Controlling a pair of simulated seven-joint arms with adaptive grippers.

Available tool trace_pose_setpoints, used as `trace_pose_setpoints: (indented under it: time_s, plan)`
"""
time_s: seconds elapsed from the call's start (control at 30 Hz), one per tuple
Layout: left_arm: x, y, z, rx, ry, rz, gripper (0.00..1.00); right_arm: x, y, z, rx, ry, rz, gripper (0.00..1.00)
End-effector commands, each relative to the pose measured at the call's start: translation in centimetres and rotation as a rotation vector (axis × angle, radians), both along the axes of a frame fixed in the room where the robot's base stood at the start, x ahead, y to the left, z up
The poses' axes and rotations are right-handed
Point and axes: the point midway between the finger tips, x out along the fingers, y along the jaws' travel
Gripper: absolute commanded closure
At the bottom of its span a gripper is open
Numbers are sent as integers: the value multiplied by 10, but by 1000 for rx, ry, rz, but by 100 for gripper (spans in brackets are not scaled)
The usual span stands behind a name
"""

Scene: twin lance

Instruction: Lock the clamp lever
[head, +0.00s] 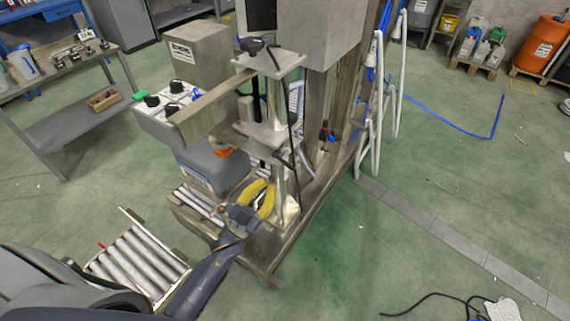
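My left gripper (258,197) shows near the middle, at the end of my dark arm from the lower left. A yellow curved shape, apparently its fingers, stands in front of the metal post; whether they touch anything I cannot tell. The lance stand has an upper plate (270,62) with a black knob (252,46) and a lower plate (262,136). A dark lever-like part (288,157) sits just right of the lower plate, above my gripper. It may be the clamp lever; its locked or unlocked state is unclear. My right gripper is not in view.
A grey canister (213,167) with an orange cap stands behind my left gripper. A roller conveyor (140,258) lies at lower left. White bent rails (376,110) stand right of the stand. The green floor at right is mostly clear, with a cable at lower right.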

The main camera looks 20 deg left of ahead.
Motion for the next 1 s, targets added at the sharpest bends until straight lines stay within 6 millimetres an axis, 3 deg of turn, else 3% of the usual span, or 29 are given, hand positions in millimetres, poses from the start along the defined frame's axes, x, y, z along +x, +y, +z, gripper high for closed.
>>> trace_pose_setpoints:
  time_s: [0.27, 0.77, 1.0]
  plan:
    - [12, -5, 8, 0, -2, 0, 100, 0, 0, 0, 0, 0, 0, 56]
    - [81, -32, 51, 1, -1, 0, 100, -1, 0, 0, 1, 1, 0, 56]
    - [88, -30, 24, 1, 3, 0, 100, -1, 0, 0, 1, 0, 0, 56]
